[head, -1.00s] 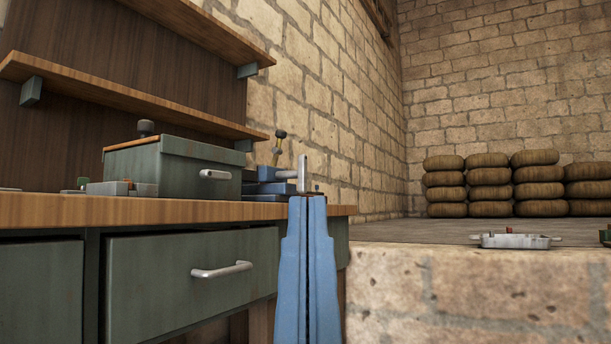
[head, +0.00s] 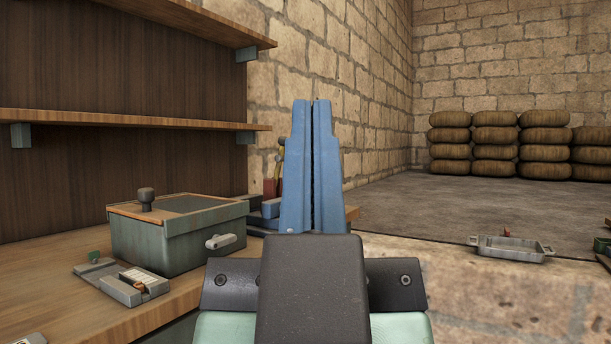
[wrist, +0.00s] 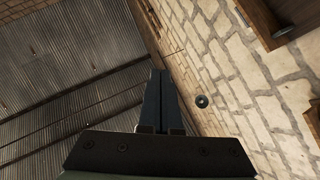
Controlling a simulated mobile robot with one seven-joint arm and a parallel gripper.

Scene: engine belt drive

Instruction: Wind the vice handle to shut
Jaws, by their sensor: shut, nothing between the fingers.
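My gripper (head: 308,102) points up in the middle of the head view, its two blue fingers side by side and shut with nothing between them. It stands in front of the vice, seen from the head. Only a blue-grey part of the vice (head: 262,222) shows left of the fingers, at the bench's far end. The vice handle is hidden behind my gripper in the head view. In the wrist view my gripper (wrist: 158,73) is shut too. A small dark ball (wrist: 202,101) shows to its right there; I cannot tell what it belongs to.
A green box with a dark knob (head: 180,235) stands on the wooden bench (head: 50,260), left of my gripper. A small grey device (head: 122,282) lies before it. Shelves (head: 120,118) hang above. A metal tray (head: 510,248) sits on the stone ledge at right.

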